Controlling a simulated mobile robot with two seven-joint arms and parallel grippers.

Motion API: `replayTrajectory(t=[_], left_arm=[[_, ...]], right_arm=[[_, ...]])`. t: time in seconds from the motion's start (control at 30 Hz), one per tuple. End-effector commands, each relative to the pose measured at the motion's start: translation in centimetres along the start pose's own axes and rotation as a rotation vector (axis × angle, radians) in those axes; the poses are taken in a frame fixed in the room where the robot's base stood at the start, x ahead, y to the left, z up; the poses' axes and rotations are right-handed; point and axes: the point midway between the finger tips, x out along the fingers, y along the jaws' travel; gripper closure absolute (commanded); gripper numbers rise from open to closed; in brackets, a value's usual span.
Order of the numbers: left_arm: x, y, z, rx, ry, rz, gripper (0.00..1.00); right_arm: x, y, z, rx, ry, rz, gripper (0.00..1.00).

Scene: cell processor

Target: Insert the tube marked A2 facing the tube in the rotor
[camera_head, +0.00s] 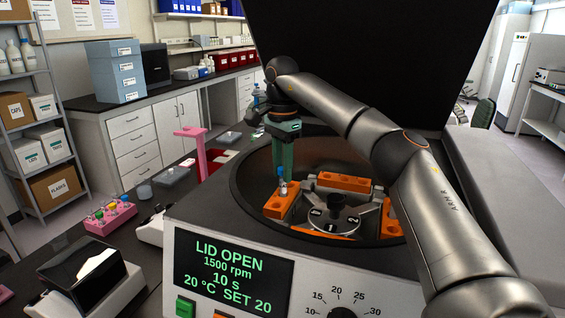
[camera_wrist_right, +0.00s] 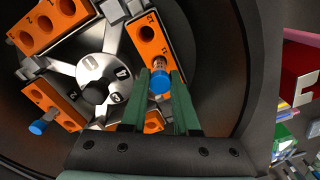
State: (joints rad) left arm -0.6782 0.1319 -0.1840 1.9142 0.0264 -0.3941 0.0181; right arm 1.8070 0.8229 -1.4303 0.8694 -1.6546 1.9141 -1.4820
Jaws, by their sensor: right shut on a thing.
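My right gripper (camera_head: 283,172) points down over the left side of the open centrifuge, its green fingers shut on a blue-capped tube (camera_head: 282,187). In the right wrist view the blue cap (camera_wrist_right: 161,82) is between the fingertips. The tube's lower end is at a hole of an orange bucket (camera_wrist_right: 147,38); I cannot tell how deep it sits. Another blue-capped tube (camera_wrist_right: 39,127) sits in the orange bucket (camera_wrist_right: 68,105) across the rotor hub (camera_wrist_right: 92,66). In the head view my arm covers that tube. My left gripper is not in view.
The rotor (camera_head: 331,218) has further orange buckets, including one at the back (camera_head: 343,182). The black lid stands open behind. A pink rack (camera_head: 110,216) with several tubes is on the dark bench at left. The front panel (camera_head: 232,272) reads LID OPEN.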

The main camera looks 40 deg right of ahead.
Motion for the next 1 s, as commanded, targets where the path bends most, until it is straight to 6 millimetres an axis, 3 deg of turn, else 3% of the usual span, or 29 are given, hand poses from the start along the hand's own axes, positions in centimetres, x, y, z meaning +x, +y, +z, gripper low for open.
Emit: replayTrajectory(t=[0.1,1.0], left_arm=[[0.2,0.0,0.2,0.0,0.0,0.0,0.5],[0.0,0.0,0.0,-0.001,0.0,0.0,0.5]], right_arm=[[0.8,0.0,0.0,0.0,-0.001,0.0,1.0],[1.8,0.0,0.0,0.001,0.0,-0.001,1.0]])
